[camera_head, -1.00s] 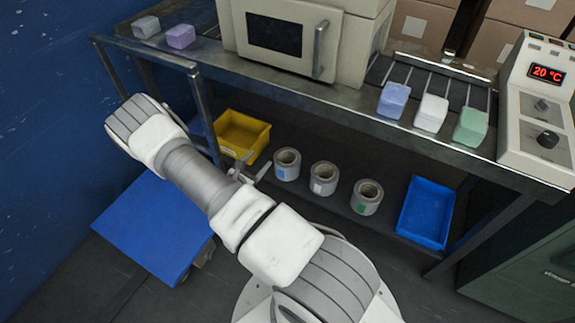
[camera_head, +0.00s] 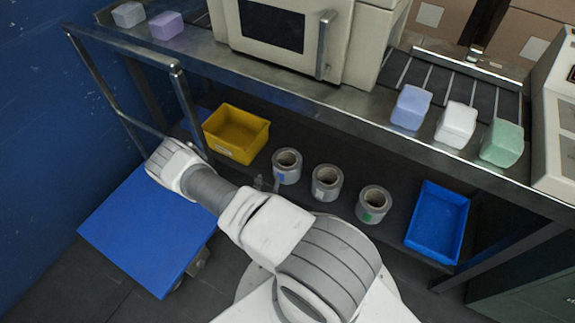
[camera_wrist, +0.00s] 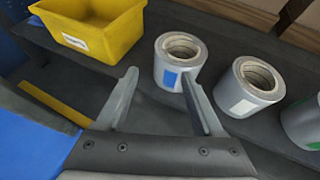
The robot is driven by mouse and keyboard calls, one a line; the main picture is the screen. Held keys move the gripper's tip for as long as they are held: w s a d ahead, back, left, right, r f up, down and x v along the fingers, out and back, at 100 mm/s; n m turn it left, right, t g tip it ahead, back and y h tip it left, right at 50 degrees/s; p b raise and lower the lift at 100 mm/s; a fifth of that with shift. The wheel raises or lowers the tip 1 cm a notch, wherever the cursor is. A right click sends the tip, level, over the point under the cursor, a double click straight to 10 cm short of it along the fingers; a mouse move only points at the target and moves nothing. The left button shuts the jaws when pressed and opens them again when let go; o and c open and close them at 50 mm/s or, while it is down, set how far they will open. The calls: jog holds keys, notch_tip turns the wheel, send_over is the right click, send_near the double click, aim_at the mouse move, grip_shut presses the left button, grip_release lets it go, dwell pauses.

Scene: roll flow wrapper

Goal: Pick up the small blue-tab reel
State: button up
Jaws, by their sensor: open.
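The small blue-tab reel (camera_head: 287,166) is a grey ring with a blue tab, standing on the lower shelf just right of the yellow bin. In the wrist view the reel (camera_wrist: 180,62) is ahead of my gripper (camera_wrist: 158,85), beyond the fingertips and nearer the right finger. The right finger partly overlaps the reel's lower right edge in that view. My gripper is open and empty. In the head view my gripper (camera_head: 268,184) is mostly hidden behind my arm, with its tips just left of and below the reel.
A white-tab reel (camera_head: 327,182) and a green-tab reel (camera_head: 373,205) stand to the right. The yellow bin (camera_head: 237,154) is at left, a blue tray (camera_head: 437,222) at right. The upper table edge (camera_head: 350,116) overhangs the shelf. A blue cart (camera_head: 140,235) stands at lower left.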

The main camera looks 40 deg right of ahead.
aim_at(275, 162)
jog(key=b+x, duration=0.6)
jog(key=x, duration=0.9)
jog(key=shift+w+d+f, duration=0.1)
jog(key=shift+w+d, duration=0.1)
jog(key=shift+d, duration=0.1)
jog(key=c, duration=1)
grip_shut()
jog(key=shift+s+a+f, duration=0.15)
jog(key=shift+s+f, duration=0.05)
jog(key=shift+r, duration=0.1)
